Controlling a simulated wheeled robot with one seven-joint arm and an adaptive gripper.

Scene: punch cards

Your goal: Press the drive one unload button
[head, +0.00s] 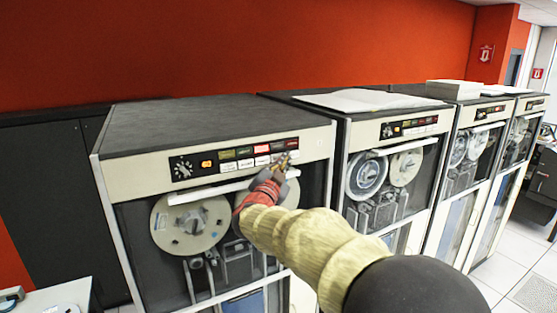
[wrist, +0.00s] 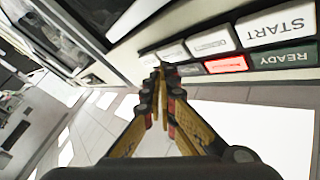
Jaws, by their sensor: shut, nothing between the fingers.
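The nearest tape drive (head: 215,128) has a control panel with a dial, an orange indicator and two rows of buttons. The upper row is dark labels with one lit red; the lower row is white buttons (head: 228,167). My gripper (head: 286,158) is shut and empty, at the right end of the panel. In the wrist view the gripper (wrist: 160,72) tips are close to the far end of the white row. The START button (wrist: 276,25) and another white button (wrist: 210,41) are clear of the fingers. I cannot read which button is unload, or tell whether the tips touch one.
More tape drives stand in a row to the right (head: 395,142), with papers (head: 370,100) on top. A white handle bar (head: 215,190) runs below the panel, above tape reels (head: 190,222). A dark cabinet (head: 50,200) stands to the left.

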